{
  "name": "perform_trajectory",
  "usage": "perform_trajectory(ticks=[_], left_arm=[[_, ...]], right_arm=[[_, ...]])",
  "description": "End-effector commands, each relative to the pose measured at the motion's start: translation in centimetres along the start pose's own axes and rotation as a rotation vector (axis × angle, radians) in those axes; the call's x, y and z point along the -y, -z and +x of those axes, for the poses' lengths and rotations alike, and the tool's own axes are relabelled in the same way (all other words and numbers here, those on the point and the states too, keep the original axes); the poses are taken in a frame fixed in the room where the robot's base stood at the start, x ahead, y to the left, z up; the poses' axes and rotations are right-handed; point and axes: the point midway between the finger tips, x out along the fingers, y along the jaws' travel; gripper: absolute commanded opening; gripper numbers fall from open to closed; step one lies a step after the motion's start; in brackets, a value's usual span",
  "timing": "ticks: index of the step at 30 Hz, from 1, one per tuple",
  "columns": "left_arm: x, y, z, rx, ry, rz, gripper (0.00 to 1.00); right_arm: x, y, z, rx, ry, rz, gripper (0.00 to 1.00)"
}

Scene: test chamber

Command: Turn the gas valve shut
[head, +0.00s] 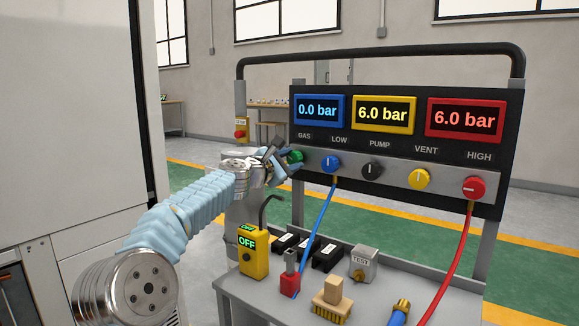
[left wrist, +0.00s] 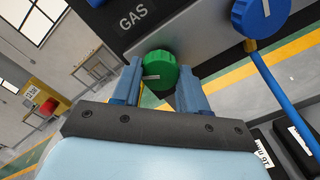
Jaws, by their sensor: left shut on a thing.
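The gas valve is a green knob (head: 295,156) under the GAS label, at the left end of the panel (head: 300,125). It also shows in the left wrist view (left wrist: 158,68), with a pale pointer line lying close to level in that picture. My left gripper (head: 284,157) is at the knob, and in the left wrist view its two blue fingers (left wrist: 160,88) stand on either side of it, shut on it. The fingers and hand hide part of the knob in the head view. The right gripper does not show.
A blue knob (head: 331,163) with a blue hose sits just right of the green one, then black, yellow and red knobs. Displays read 0.0, 6.0 and 6.0 bar. Below, the cart shelf (head: 260,300) holds a yellow OFF box (head: 253,255), a brush (head: 332,303) and black blocks.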

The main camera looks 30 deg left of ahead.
Motion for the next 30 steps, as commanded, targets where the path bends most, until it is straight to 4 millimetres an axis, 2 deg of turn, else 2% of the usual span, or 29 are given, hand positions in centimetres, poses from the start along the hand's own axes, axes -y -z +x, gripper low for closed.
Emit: perform_trajectory(ticks=[19, 30], left_arm=[[0.4, 0.2, 0.0, 0.002, 0.002, 0.613, 0.13], [0.5, 0.2, 0.1, 0.002, 0.004, 0.902, 0.13]], right_arm=[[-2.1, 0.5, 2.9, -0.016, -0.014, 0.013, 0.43], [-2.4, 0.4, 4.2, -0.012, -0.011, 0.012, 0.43]])
